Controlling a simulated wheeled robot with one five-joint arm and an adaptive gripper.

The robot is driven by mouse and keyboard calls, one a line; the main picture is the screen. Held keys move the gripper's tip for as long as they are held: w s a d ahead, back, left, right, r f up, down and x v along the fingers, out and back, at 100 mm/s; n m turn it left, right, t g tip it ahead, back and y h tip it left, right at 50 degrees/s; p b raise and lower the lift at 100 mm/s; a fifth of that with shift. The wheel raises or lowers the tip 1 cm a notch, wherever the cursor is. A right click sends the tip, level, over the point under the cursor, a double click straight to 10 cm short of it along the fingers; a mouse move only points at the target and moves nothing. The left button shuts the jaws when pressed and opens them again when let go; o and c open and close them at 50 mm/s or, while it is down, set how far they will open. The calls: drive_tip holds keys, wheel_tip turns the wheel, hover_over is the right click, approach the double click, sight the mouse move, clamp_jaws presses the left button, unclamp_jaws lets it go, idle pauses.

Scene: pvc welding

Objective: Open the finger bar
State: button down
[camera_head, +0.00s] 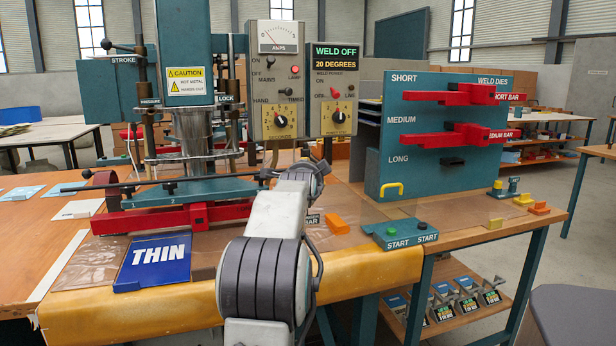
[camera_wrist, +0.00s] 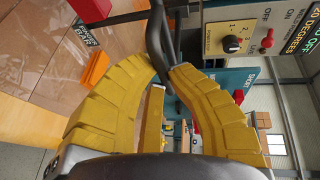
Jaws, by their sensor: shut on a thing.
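The finger bar (camera_head: 215,181) is a thin dark rod. It runs across the front of the press (camera_head: 190,190), above its red base. Its right end reaches behind my wrist in the head view. In the wrist view a dark curved end of the bar (camera_wrist: 158,36) comes down between the yellow fingers of my gripper (camera_wrist: 164,72). The gripper is shut on this end. In the head view my wrist hides the fingers and the grasp. The finger bar label (camera_wrist: 87,33) lies on the bench left of the gripper in the wrist view.
A blue THIN book (camera_head: 158,260) lies at the bench's front left. An orange block (camera_head: 336,224) and a green start-button box (camera_head: 400,234) are right of my arm. The control boxes (camera_head: 284,80) stand behind. A teal weld-dies rack (camera_head: 440,150) stands at the right.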

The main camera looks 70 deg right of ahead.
drive_tip(key=c, duration=1.2)
unclamp_jaws()
drive_tip(key=shift+o, duration=0.2)
drive_tip(key=v, duration=1.2)
